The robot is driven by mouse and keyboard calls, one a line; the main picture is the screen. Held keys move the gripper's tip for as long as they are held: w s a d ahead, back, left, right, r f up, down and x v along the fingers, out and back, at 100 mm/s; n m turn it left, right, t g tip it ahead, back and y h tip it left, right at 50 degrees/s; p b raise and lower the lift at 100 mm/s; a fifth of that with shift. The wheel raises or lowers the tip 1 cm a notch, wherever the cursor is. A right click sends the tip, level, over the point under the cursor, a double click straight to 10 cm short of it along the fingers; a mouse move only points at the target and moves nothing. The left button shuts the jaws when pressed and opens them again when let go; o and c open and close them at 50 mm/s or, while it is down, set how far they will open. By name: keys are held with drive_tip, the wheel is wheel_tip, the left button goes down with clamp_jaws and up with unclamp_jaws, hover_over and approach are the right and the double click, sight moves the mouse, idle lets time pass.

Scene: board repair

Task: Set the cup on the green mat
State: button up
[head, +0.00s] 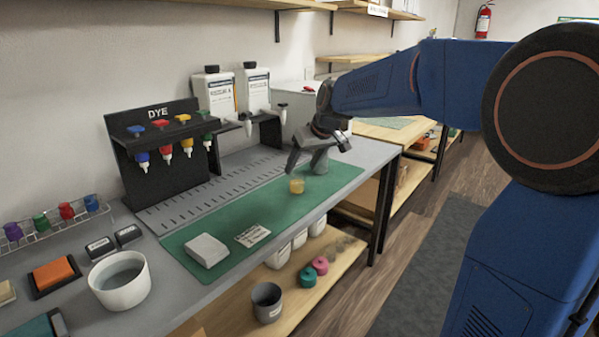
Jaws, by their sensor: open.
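A small amber cup (297,186) stands upright on the green mat (222,231), toward its far right end. The mat is a long strip along the front of the grey bench. My gripper (318,159) is open just above and behind the cup, over the far end of the mat, and looks apart from it. Nothing shows between its fingers, though the view there is small and dark.
A white block (207,250) and a printed card (253,235) lie on the mat's near part. A white bowl (119,284) stands at the front left. The black DYE rack (160,178) and two white bottles (215,92) stand behind. A grey cup (267,304) is on the lower shelf.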

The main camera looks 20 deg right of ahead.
drive_tip(key=v, duration=0.8)
drive_tip(key=s+d+f+m, duration=0.1)
drive_tip(key=s+f, duration=0.4)
drive_tip(key=s, duration=0.7)
drive_tip(key=s+d+f+m+h, duration=0.1)
drive_tip(key=s+f, duration=0.5)
drive_tip(key=s, duration=0.6)
drive_tip(key=s+d+f+m+g+h, duration=0.1)
drive_tip(key=s+f, duration=0.5)
drive_tip(key=s, duration=0.6)
drive_tip(key=shift+s+d+f, duration=0.2)
drive_tip(key=shift+s+d, duration=0.15)
drive_tip(key=shift+d, duration=0.4)
